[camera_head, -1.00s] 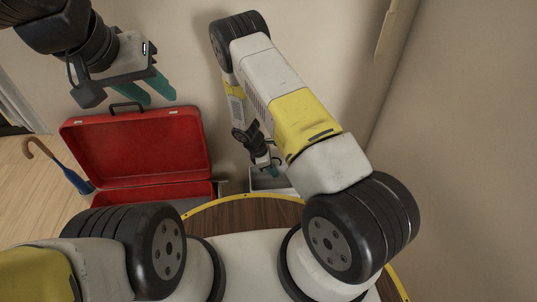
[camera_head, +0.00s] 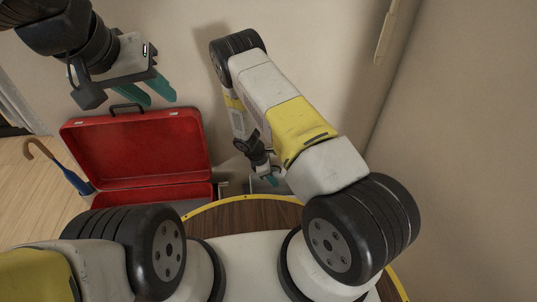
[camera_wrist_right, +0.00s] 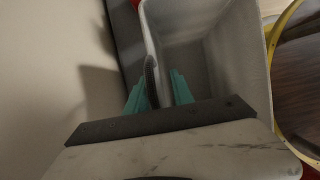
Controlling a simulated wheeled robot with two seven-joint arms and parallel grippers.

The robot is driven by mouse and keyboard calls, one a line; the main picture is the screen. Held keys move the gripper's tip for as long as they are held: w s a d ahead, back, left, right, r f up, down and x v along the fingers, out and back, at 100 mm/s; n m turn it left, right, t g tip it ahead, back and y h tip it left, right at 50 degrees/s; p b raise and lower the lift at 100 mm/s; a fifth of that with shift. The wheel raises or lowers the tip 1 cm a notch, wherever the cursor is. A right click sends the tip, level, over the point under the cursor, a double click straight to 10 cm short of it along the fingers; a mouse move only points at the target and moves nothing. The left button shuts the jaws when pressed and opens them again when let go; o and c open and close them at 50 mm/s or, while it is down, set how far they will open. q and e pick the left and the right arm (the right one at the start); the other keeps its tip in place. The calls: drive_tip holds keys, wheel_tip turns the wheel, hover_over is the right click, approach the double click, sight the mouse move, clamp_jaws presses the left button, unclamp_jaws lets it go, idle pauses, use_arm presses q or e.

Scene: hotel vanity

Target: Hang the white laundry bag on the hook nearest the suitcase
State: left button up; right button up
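The open-topped pale grey-white container (camera_wrist_right: 215,45), seemingly the laundry bag, shows in the right wrist view. In the head view only a small part (camera_head: 258,186) shows behind my right arm. A dark curved handle (camera_wrist_right: 152,75) rises along its left rim. My right gripper (camera_wrist_right: 160,92) has its green fingers apart, with the handle between them; a firm grip is not visible. In the head view my right gripper (camera_head: 271,181) is low beside the bag. My left gripper (camera_head: 148,92) is open and empty above the red suitcase (camera_head: 140,150). No hook is clearly visible.
The suitcase stands open against the wall. A blue umbrella (camera_head: 76,181) with a brown handle leans left of it. A round brown wooden surface with a yellow edge (camera_head: 225,199) is in front. A pale fixture (camera_head: 385,35) is on the wall at upper right.

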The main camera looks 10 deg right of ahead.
wheel_tip(320, 180, up, 38)
drive_tip(key=s+m+t+y, duration=0.2)
drive_tip(key=m+y, duration=0.2)
drive_tip(key=m, duration=0.5)
drive_tip(key=s+d+r+m+t+y, duration=0.1)
drive_tip(key=s+r+m, duration=0.3)
drive_tip(key=s+r, duration=0.5)
drive_tip(key=s+d+r+m+t+y, duration=0.1)
drive_tip(key=s+d+r+m+t, duration=0.1)
drive_tip(key=s+r, duration=0.6)
drive_tip(key=s+m+t, duration=0.1)
drive_tip(key=s+m, duration=0.1)
drive_tip(key=s, duration=0.1)
drive_tip(key=shift+r+y, duration=0.35)
drive_tip(key=shift+y, duration=0.05)
drive_tip(key=shift+o, duration=0.2)
